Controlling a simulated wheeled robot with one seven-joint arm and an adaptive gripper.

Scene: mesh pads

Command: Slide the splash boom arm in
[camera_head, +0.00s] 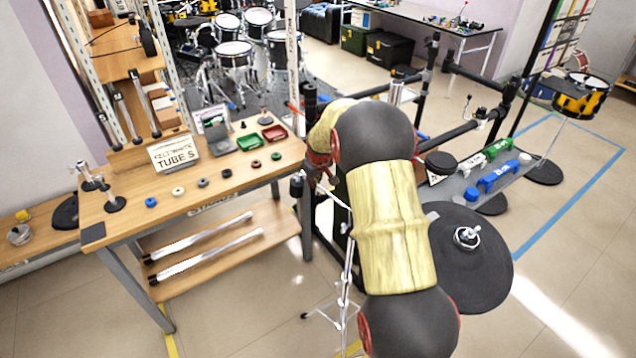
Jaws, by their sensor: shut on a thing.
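My arm (390,225) rises from the bottom of the picture and bends over at a dark elbow (375,135). Its far part turns down to the left to a wrist joint with a red ring (318,158). I cannot make out my gripper's fingers; they are hidden behind the arm or lost among dark parts below the wrist. A thin chrome stand (345,285) with tripod legs stands upright just left of my arm. A thin pale rod (336,193) shows slanted near its top. I cannot tell whether this rod is the splash boom arm or whether it sits in the stand.
A wooden workbench (240,182) at the left holds small coloured rings, a green tray (248,142), a red tray (274,133) and a TUBE S sign (174,152). Chrome tubes (205,252) lie on its lower shelf. A dark cymbal pad (470,275) and black rack bars (470,130) crowd the right.

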